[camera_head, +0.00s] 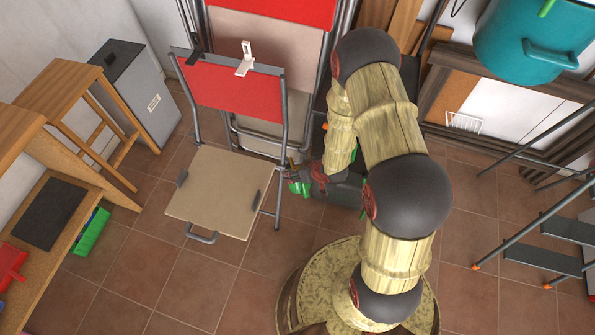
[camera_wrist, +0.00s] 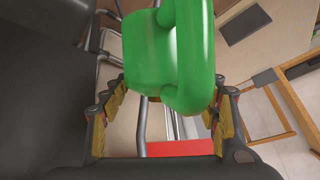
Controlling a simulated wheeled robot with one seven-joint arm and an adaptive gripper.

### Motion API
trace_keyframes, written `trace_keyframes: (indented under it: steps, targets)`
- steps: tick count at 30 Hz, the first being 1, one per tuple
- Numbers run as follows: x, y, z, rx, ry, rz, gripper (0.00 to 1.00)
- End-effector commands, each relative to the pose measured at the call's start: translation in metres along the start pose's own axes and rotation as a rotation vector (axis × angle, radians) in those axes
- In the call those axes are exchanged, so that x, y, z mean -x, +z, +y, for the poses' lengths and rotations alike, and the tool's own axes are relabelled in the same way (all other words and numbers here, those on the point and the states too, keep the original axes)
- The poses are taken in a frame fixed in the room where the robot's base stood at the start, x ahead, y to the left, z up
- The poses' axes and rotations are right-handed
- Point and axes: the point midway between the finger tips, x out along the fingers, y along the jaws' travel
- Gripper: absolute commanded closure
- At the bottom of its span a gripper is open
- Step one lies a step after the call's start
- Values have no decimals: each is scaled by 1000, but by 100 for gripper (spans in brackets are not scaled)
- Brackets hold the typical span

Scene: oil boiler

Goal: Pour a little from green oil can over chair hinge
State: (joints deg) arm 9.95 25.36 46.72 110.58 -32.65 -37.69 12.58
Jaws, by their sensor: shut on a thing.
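The green oil can (camera_wrist: 160,60) fills the upper middle of the wrist view, with its looped handle toward the camera. My gripper (camera_wrist: 165,100) is shut on it, one finger at each side. In the head view, my gripper (camera_head: 304,178) is right of the folding chair (camera_head: 215,190), beside its side frame at about seat height. Only a small green part of the can (camera_head: 299,188) shows there. The can's spout is not clear, and I cannot tell its tilt. The chair has a red backrest and beige seat. The hinge is too small to make out, and contact cannot be told.
A red and beige folded panel (camera_head: 290,50) stands behind the chair. A wooden bench (camera_head: 70,210) with a green tray (camera_head: 91,232) is at left. A stepladder (camera_head: 535,215) and teal pot (camera_head: 533,40) are at right. The tiled floor in front is clear.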

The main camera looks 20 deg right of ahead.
Motion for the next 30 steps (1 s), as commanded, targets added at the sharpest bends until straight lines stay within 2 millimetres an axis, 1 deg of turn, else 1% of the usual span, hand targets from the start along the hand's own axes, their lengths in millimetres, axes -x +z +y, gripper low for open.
trace_keyframes:
  steps: [14,30]
  targets:
    - [0,-1,0,-1,0,-2,74]
    - [4,-6,-1,-11,-5,-45,74]
